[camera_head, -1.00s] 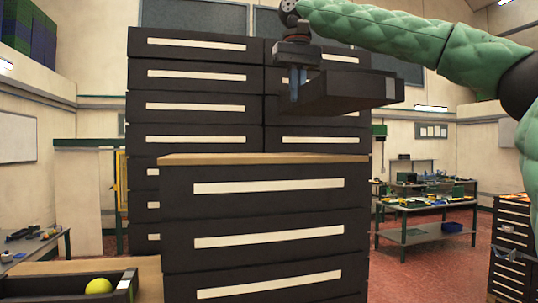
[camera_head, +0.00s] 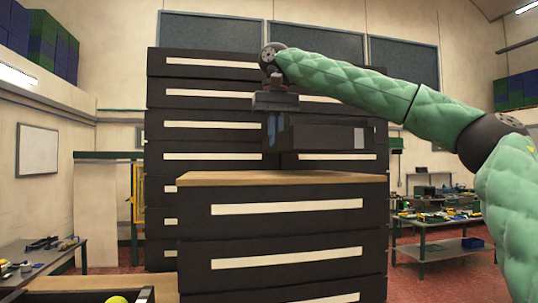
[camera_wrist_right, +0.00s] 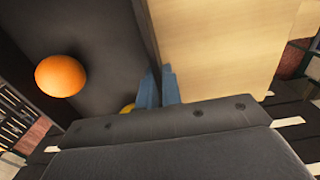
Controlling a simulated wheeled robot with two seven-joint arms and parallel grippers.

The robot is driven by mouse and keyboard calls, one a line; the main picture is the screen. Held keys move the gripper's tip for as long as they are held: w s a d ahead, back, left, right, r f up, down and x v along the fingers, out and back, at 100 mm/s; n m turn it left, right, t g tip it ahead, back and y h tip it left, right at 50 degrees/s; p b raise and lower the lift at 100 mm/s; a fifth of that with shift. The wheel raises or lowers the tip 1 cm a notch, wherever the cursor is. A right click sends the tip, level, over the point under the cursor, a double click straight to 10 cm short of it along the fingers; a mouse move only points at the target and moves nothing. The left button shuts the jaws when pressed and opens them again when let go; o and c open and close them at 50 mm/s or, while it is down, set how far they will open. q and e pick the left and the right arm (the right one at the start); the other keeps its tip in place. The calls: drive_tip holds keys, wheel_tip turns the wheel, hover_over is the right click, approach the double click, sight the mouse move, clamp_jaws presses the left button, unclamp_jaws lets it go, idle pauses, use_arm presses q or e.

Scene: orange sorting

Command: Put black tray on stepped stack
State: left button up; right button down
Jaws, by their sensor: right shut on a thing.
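The black tray (camera_head: 325,138) hangs level just above the wooden top of the stepped stack (camera_head: 225,178), with a small gap between in the head view. My right gripper (camera_head: 276,130) is shut on the tray's left end. In the right wrist view its blue fingers (camera_wrist_right: 157,88) pinch the tray's wall. An orange (camera_wrist_right: 60,76) lies inside the tray (camera_wrist_right: 100,40), and a small yellow thing (camera_wrist_right: 127,108) is mostly hidden by the gripper. The bare wooden top (camera_wrist_right: 220,50) shows beside the tray. My left gripper is not in view.
Taller dark drawers (camera_head: 205,115) rise directly behind the wooden top, close to the held tray. A second black tray (camera_head: 75,297) with a yellow-green ball (camera_head: 117,300) sits low at the left. A workbench (camera_head: 440,225) stands farther right.

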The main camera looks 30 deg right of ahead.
sight(269, 147)
drive_tip(key=shift+w+a+f, duration=0.6)
drive_tip(key=shift+w, duration=0.15)
wheel_tip(269, 147, down, 2)
drive_tip(key=shift+s+p, duration=0.1)
drive_tip(key=shift+p, duration=0.35)
drive_tip(key=shift+d+f, duration=0.1)
drive_tip(key=shift+f, duration=0.95)
drive_tip(key=c, duration=1.6)
unclamp_jaws()
drive_tip(key=shift+r+b, duration=0.4)
drive_tip(key=shift+r, duration=5.7)
